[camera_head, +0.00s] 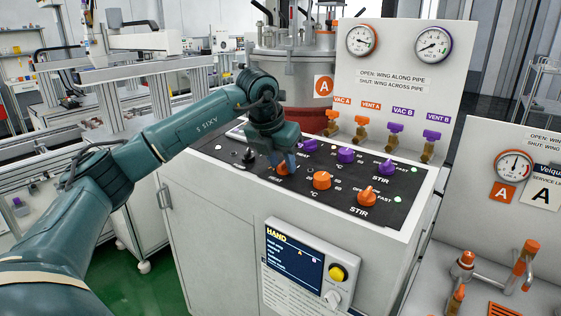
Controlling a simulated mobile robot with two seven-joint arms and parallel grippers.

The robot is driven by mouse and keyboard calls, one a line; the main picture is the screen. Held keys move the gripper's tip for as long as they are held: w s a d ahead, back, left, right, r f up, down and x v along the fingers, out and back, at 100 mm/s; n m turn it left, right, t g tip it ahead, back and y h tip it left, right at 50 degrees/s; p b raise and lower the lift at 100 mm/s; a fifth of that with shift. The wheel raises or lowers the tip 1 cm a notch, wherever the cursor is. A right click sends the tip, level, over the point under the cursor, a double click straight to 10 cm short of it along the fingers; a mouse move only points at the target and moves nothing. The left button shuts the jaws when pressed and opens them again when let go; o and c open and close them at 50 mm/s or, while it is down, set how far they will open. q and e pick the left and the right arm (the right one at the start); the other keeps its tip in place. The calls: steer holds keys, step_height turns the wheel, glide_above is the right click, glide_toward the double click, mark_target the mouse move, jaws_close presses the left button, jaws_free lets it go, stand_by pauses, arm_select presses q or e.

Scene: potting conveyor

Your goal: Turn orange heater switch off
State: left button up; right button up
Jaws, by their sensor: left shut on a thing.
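The orange heater switch (283,169) is the leftmost orange knob in the front row of the black control panel (341,201). My left gripper (286,163) reaches down onto it from above and is shut on it. The fingers and wrist hide most of the knob and its label, so I cannot tell which way it points. My right gripper is not in view.
An orange temperature knob (321,180) and an orange stir knob (367,196) stand right of the switch. Purple knobs (346,154) form the row behind. Brass valves (361,134) and gauges stand behind the panel. A HAND display (294,262) is on the cabinet front.

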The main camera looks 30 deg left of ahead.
arm_select(q)
steer(key=shift+w+d+r+n+y, duration=0.1)
steer(key=shift+n+y, duration=0.4)
steer(key=shift+n, duration=1.9)
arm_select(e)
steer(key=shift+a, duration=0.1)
arm_select(q)
steer(key=o, duration=1)
steer(key=shift+c, duration=0.2)
steer(key=b+v, duration=0.1)
steer(key=v, duration=1.2)
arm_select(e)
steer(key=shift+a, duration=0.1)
arm_select(q)
steer(key=shift+d, duration=0.1)
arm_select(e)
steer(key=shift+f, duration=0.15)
